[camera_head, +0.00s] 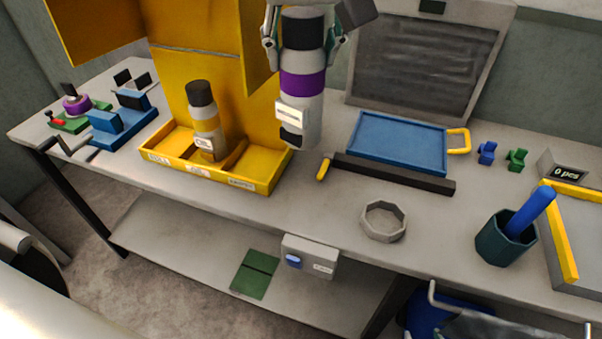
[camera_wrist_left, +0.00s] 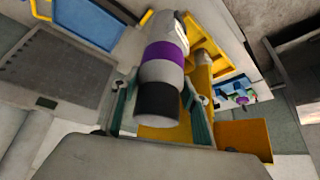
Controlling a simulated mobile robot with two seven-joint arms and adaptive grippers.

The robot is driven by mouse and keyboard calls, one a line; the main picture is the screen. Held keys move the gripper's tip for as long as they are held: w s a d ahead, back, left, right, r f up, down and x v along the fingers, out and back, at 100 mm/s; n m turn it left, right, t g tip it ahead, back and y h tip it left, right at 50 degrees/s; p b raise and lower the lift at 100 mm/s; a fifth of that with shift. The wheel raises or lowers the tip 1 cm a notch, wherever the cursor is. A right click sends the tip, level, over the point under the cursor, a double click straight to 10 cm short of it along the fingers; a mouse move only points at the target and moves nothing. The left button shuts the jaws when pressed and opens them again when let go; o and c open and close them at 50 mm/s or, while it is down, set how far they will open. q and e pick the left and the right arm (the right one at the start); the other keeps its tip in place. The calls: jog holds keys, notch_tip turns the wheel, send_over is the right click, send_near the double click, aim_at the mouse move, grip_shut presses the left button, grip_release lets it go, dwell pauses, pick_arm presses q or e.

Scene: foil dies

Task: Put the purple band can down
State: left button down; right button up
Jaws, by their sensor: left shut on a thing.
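The purple band can (camera_head: 302,82) is grey with a black cap, a purple band and a white label. My left gripper (camera_head: 304,42) comes down from the top of the head view and is shut around its black top end. The can hangs nearly upright, just right of the yellow tray (camera_head: 268,183) in the picture. I cannot tell whether its base touches anything. In the left wrist view the can (camera_wrist_left: 165,55) lies between the fingers of the left gripper (camera_wrist_left: 160,103). My right gripper is not in view.
A blue tray (camera_head: 398,143), a dark bar (camera_head: 393,174), a grey ring (camera_head: 383,221) and a dark cup (camera_head: 505,243) are to the right. Blue and green fixtures (camera_head: 105,122) stand left. The bench front between tray and ring is clear.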

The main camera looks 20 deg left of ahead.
pick_arm(q)
jog(key=shift+r+m+h+p, duration=0.15)
jog(key=shift+m+h+p, duration=0.15)
jog(key=shift+m+p, duration=0.2)
jog(key=shift+f, duration=0.3)
notch_tip(320, 180, down, 20)
jog(key=b, duration=0.1)
jog(key=shift+b, duration=0.35)
pick_arm(e)
jog(key=shift+s+a+f, duration=0.1)
jog(key=shift+s+f, duration=0.45)
jog(key=shift+f, duration=0.15)
jog(key=shift+s+f+g, duration=0.1)
jog(key=shift+f+g, duration=0.05)
jog(key=shift+g, duration=0.15)
pick_arm(q)
jog(key=c, duration=1.1)
grip_release()
jog(key=shift+f, duration=0.1)
